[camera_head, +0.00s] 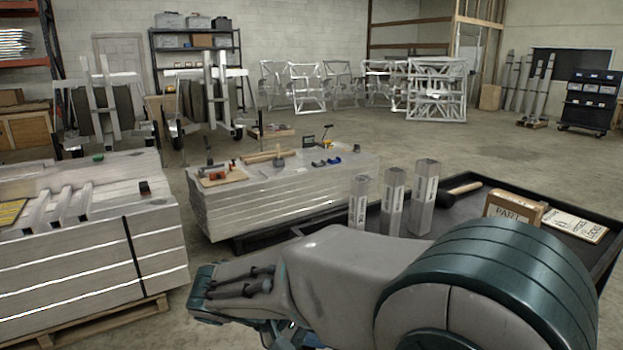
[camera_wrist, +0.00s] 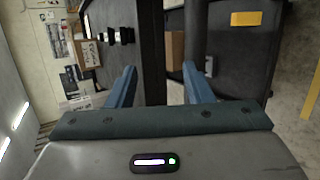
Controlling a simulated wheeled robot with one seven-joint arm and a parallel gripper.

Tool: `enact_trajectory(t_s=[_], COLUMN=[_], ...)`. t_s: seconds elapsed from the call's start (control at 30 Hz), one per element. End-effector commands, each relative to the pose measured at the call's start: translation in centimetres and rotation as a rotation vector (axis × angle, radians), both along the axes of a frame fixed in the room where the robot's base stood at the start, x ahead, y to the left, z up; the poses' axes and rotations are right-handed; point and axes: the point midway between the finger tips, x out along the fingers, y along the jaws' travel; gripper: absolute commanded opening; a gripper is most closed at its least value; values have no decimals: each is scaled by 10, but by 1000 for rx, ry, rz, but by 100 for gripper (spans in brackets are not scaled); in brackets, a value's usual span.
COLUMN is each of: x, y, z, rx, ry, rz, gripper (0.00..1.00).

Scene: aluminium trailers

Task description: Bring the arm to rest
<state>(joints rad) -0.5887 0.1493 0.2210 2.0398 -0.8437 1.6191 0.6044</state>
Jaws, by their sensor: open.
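My arm, grey with teal bands, fills the lower right of the head view and reaches toward the lower left, folded low in front of the dark tray table. My gripper (camera_wrist: 160,88) shows in the wrist view as two blue fingers set wide apart with nothing held between them. Its fingertips are hidden in the head view. Beyond the fingers, the wrist view shows dark surfaces and a brown box (camera_wrist: 175,52), apart from the fingers as far as I can tell.
A black tray table (camera_head: 476,196) holds upright metal tubes (camera_head: 393,200), a mallet (camera_head: 465,188), a cardboard box (camera_head: 512,208) and a clipboard (camera_head: 575,224). Stacked aluminium (camera_head: 270,205) carries tools behind my arm. Another strapped stack (camera_head: 90,250) stands left. Open floor (camera_head: 330,135) lies beyond.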

Motion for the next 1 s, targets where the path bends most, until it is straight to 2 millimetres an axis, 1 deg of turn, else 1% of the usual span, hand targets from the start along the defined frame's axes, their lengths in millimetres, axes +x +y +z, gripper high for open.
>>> enact_trajectory(t_s=[0.03,0.1,0.2,0.3,0.4,0.53,0.6,0.7,0.8,1.0], x=[-8,-20,-39,-57,-73,-86,-91,-94,-94,-95], y=[-22,-45,-70,-89,-101,-111,-113,-117,-118,-119], z=[25,35,50,66,83,106,116,126,131,130], rx=[66,166,322,486,650,842,922,1001,1043,1061], ry=[33,77,112,115,82,-7,-62,-130,-173,-189], rz=[-46,-93,-156,-212,-255,-295,-308,-320,-323,-323], gripper=[46,46,46,46,46,46,46,46,46,46])
